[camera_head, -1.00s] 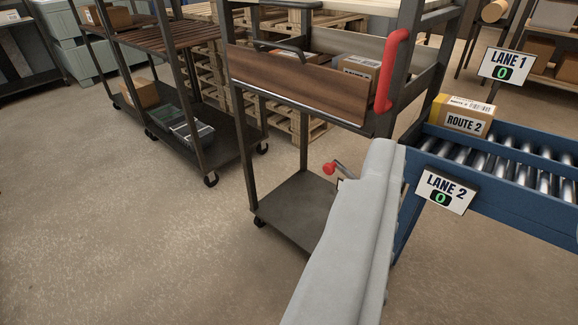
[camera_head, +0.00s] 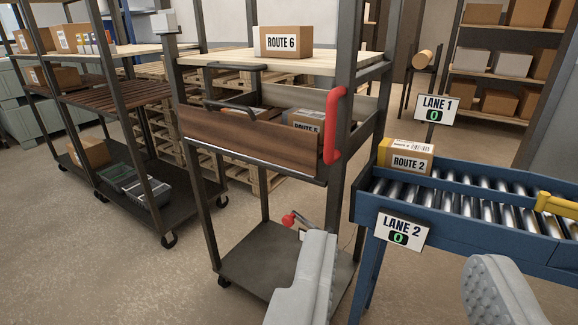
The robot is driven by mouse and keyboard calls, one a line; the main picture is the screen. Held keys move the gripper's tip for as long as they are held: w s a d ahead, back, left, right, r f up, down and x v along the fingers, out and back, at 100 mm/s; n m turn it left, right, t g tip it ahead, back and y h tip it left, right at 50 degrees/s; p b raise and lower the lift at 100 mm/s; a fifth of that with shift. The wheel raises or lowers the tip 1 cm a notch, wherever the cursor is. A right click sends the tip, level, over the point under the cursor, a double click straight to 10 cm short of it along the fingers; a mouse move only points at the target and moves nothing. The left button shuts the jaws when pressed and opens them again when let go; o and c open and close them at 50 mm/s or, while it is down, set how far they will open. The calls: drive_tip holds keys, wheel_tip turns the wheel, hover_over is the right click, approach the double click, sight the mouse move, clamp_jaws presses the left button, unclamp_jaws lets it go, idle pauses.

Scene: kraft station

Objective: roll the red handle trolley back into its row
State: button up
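The red handle trolley (camera_head: 252,143) stands upright in the middle, with dark posts and a wooden front panel on its middle shelf. Its upright red handle (camera_head: 333,125) is on the right post. A Route 6 box (camera_head: 283,42) sits on its top shelf and another box (camera_head: 304,119) on the middle shelf. My gripper (camera_head: 403,255) is open and empty. Its two grey fingers are wide apart in the foreground, below and nearer than the red handle, which they do not hold. The left finger hides part of the trolley's lower deck.
Dark trolleys (camera_head: 118,92) with boxes and bins stand in a row at left, with pallets behind. A blue roller conveyor (camera_head: 465,205) with a Route 2 box (camera_head: 406,157) and Lane 2 sign (camera_head: 399,229) is close on the right. The front left floor (camera_head: 85,255) is free.

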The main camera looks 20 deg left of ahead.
drive_tip(key=w+a+f+y, duration=0.1)
drive_tip(key=w+a, duration=0.1)
drive_tip(key=w, duration=0.5)
drive_tip(key=w+a+f, duration=0.2)
drive_tip(key=w+a, duration=0.1)
drive_tip(key=w, duration=0.5)
drive_tip(key=m+h, duration=0.1)
drive_tip(key=h, duration=0.2)
approach(329, 129)
drive_tip(key=w, duration=0.7)
drive_tip(key=w+d, duration=0.1)
drive_tip(key=w, duration=0.3)
drive_tip(key=shift+d+f, duration=0.1)
drive_tip(key=shift+f, duration=0.05)
clamp_jaws()
